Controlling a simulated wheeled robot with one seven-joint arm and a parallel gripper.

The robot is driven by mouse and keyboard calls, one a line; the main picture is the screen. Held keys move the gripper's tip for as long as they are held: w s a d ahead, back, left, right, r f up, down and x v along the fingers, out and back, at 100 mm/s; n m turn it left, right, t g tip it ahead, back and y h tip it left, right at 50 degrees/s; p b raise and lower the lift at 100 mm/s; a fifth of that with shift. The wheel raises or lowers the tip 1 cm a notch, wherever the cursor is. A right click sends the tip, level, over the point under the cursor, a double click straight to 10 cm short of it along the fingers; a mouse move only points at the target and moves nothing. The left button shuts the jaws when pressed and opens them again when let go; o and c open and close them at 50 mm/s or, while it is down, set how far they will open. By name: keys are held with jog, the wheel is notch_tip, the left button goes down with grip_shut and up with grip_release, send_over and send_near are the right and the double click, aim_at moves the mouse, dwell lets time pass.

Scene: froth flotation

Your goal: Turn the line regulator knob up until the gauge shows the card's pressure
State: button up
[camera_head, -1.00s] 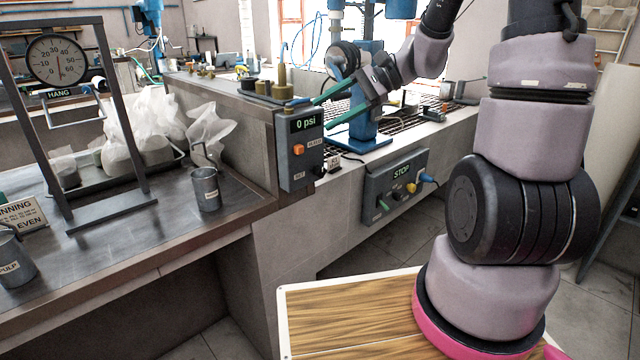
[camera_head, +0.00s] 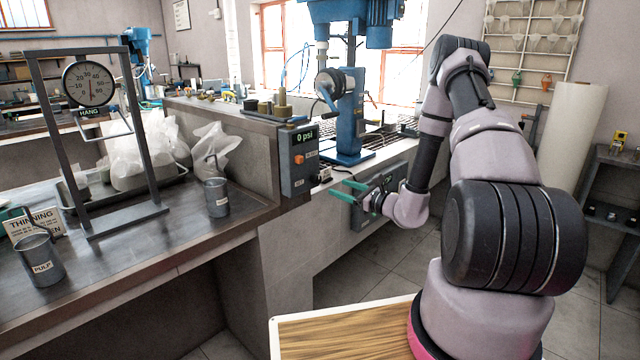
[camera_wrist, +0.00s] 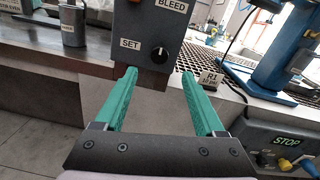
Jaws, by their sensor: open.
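The grey regulator box (camera_head: 298,165) stands at the end of the low wall in the head view, with its display (camera_head: 305,137) reading 0 psi. In the wrist view the black set knob (camera_wrist: 159,52) with a white mark sits right of the SET label. My gripper (camera_head: 342,189) is open with green fingers, in front of the box and apart from it. In the wrist view the knob lies between and just beyond the fingertips (camera_wrist: 160,73). A small white card (camera_wrist: 210,78) marked R1 stands right of the box; its pressure figure is too small to read surely.
An orange button (camera_head: 299,159) sits above the knob, by the BLEED label. A grey STOP panel (camera_wrist: 275,145) is below right. A blue machine (camera_head: 347,115) stands behind on a grating. A metal cup (camera_head: 217,197) and hanging scale (camera_head: 90,85) are at left.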

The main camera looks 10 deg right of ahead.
aim_at(319, 180)
jog(key=x, duration=0.9)
jog(key=shift+w+a, duration=0.2)
jog(key=shift+w, duration=0.05)
grip_shut()
